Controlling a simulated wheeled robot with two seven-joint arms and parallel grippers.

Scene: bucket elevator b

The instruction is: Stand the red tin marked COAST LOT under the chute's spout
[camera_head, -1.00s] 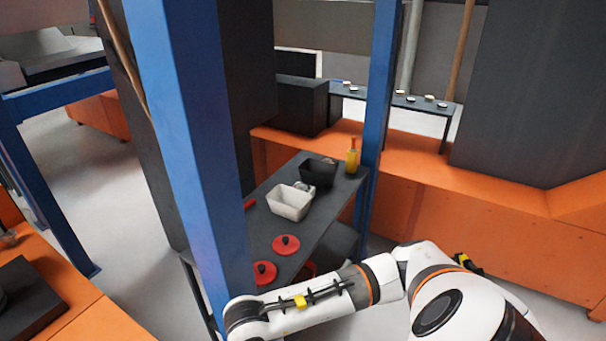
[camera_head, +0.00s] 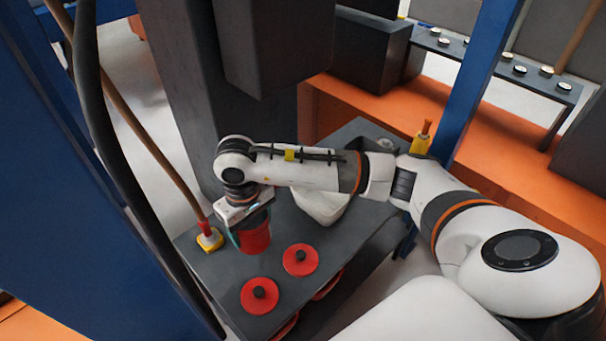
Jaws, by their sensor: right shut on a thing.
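A red tin (camera_head: 255,236) hangs in my right gripper (camera_head: 246,214), which is shut on it near the left part of the dark grey table. The gripper hides the tin's upper part, and no marking is readable. I cannot tell whether the tin's base touches the table top. A large dark casing (camera_head: 262,45) comes down above and behind the gripper; I cannot tell whether it is the chute, and no spout is clearly visible. My left gripper is not in view.
A white bin (camera_head: 325,208) stands behind my forearm. A blue post (camera_head: 478,80) rises behind.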

